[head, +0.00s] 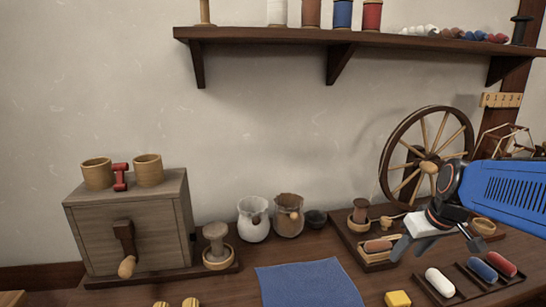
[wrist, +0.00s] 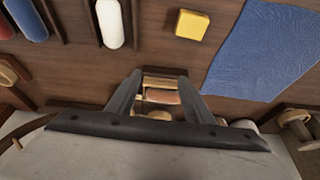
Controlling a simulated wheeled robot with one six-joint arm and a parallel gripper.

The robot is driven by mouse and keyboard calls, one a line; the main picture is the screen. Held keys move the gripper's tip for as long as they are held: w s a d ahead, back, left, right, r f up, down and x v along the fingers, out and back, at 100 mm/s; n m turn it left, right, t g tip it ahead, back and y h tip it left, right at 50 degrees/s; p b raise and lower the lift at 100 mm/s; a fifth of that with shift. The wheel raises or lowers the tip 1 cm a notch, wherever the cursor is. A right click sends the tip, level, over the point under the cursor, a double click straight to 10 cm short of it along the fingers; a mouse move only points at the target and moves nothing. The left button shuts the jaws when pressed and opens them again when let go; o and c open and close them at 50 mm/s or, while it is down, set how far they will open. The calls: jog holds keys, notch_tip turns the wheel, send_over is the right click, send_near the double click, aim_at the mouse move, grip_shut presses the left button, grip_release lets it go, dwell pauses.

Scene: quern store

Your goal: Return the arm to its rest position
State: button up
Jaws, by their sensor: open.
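My gripper (head: 438,245) is at the right of the head view, at the end of my blue arm, above the right part of the bench. Its two fingers are apart and point downward. In the wrist view my gripper (wrist: 160,78) shows its fingers spread with nothing held between them. Beyond the gap is a small wooden tray (head: 366,262) with a tan-pink roll (head: 378,246) in it. The fingers look apart from the tray and roll, though the exact height is hard to tell.
A slotted tray (head: 462,298) with white, blue and red rolls lies below right of my gripper. A spinning wheel (head: 395,135) stands behind it. A yellow block (head: 397,298) and blue cloth (head: 308,284) lie in front. Jars (head: 253,222), a wooden mill box (head: 85,235) and an overhead shelf (head: 270,38) are leftward.

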jog(key=shift+m, duration=0.3)
jog(key=s+a, duration=0.1)
jog(key=s, duration=0.1)
jog(key=s+a, duration=0.1)
jog(key=s, duration=0.2)
jog(key=s+a, duration=0.2)
jog(key=shift+s+a+f, duration=0.1)
jog(key=shift+s, duration=0.15)
jog(key=s+a+f+m, duration=0.1)
jog(key=s+a+f, duration=0.1)
jog(key=s, duration=0.6)
jog(key=shift+h, duration=0.3)
